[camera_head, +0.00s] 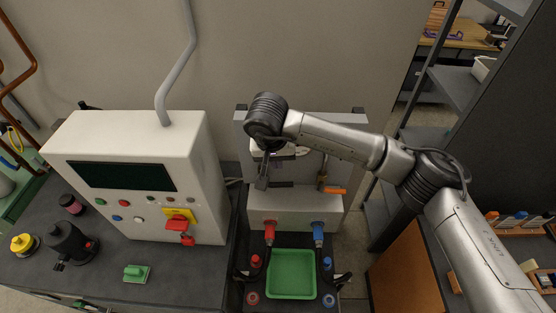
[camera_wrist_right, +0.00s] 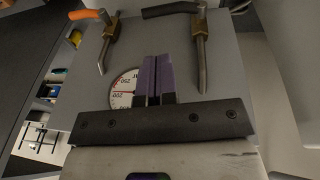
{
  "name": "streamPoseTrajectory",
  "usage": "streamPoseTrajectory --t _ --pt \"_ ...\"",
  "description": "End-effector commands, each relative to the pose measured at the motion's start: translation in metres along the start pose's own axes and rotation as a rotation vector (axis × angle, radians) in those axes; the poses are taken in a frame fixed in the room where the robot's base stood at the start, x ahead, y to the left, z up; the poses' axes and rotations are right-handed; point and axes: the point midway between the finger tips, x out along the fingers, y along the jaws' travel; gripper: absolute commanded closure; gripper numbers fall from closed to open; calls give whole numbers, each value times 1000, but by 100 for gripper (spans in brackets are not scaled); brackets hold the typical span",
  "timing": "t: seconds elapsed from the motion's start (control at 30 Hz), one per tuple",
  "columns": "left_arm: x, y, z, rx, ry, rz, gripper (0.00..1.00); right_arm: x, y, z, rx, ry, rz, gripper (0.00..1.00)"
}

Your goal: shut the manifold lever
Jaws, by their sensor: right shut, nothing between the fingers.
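A grey manifold panel (camera_head: 295,212) stands in the middle of the head view. It carries a lever with an orange handle (camera_head: 334,190) at the right and a lever with a black handle (camera_head: 281,184) at the left. In the wrist view both the orange handle (camera_wrist_right: 84,14) and the black handle (camera_wrist_right: 170,9) stick out to the left from brass valves on pipes. My right gripper (camera_head: 262,184) is in front of the panel's left part, by the black lever. Its purple fingers (camera_wrist_right: 157,60) are shut and empty, apart from both handles. My left gripper is out of view.
A round gauge (camera_wrist_right: 123,90) is partly behind the fingers. Below the panel are a red valve (camera_head: 269,228), a blue valve (camera_head: 318,230) and a green tray (camera_head: 291,273). A white control box (camera_head: 140,180) stands close on the left; shelving (camera_head: 455,85) stands on the right.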

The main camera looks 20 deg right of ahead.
Motion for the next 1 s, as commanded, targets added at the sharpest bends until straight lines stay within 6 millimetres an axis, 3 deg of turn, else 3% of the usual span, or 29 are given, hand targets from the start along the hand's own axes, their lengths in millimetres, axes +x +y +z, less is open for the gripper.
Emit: streamPoseTrajectory --t 0.3,0.53,0.73,1.0 --pt "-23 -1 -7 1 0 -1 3 58 0 0 3 -5 2 100" --pt "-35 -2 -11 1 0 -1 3 92 0 1 2 -4 0 100" --pt "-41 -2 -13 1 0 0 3 110 0 0 3 -2 -1 100" --pt "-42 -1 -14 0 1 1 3 116 0 0 2 0 -1 100"
